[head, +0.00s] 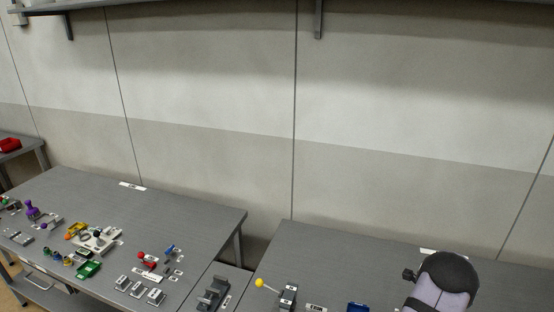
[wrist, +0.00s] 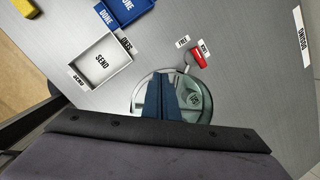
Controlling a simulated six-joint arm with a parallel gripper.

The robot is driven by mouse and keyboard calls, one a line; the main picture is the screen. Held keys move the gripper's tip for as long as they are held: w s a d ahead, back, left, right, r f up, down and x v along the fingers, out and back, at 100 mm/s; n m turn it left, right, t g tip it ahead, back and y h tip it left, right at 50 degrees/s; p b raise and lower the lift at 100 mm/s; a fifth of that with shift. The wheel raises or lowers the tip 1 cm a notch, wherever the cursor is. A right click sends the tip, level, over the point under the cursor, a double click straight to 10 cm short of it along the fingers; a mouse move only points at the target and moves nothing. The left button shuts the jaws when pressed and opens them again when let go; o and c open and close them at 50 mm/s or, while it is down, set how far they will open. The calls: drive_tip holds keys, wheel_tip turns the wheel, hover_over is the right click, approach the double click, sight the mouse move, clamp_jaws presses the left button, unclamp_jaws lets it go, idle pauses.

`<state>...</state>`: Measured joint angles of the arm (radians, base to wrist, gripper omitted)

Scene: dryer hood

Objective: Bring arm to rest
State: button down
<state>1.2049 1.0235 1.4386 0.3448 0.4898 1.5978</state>
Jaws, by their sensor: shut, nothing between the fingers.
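My gripper (wrist: 174,76) shows at the middle of the wrist view as two dark blue fingers. They are shut together with nothing between them. A round, clear-looking dish or cover (wrist: 205,99) lies behind and around the fingers in that view. Whether the fingers touch it or are above it, I cannot tell. In the head view a grey and black rounded part of my arm stands at the lower right, and my fingers cannot be made out there.
A white tray marked SEND (wrist: 128,55) and a blue DONE tray (wrist: 148,8) lie at the upper left of the wrist view. A red piece (wrist: 197,57) lies near the round dish. In the head view, a yellow-knobbed lever (head: 260,283) stands left of my arm. The left table (head: 190,207) carries several small parts.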

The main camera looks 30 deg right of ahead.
drive_tip(key=s+a+f+n+g+y, duration=0.1)
drive_tip(key=s+a+n+g+y, duration=0.3)
drive_tip(key=a+n, duration=0.6)
drive_tip(key=s+a+f+n+t+y, duration=0.1)
drive_tip(key=s+a+n, duration=0.4)
drive_tip(key=a+n, duration=0.5)
drive_tip(key=a+r+n+g+b, duration=0.15)
drive_tip(key=a+r+n, duration=0.25)
drive_tip(key=a, duration=0.5)
drive_tip(key=a+r+n+g+b, duration=0.1)
drive_tip(key=a+r+n+b, duration=0.25)
drive_tip(key=a, duration=0.55)
drive_tip(key=w+a+r+n+t+h+b, duration=0.3)
drive_tip(key=w+a+n, duration=0.5)
drive_tip(key=a, duration=0.3)
drive_tip(key=shift+r, duration=0.15)
drive_tip(key=shift+a+b, duration=0.1)
drive_tip(key=shift+b, duration=0.25)
wheel_tip(320, 180, down, 23)
drive_tip(key=b, duration=2.2)
drive_tip(key=shift+b, duration=0.4)
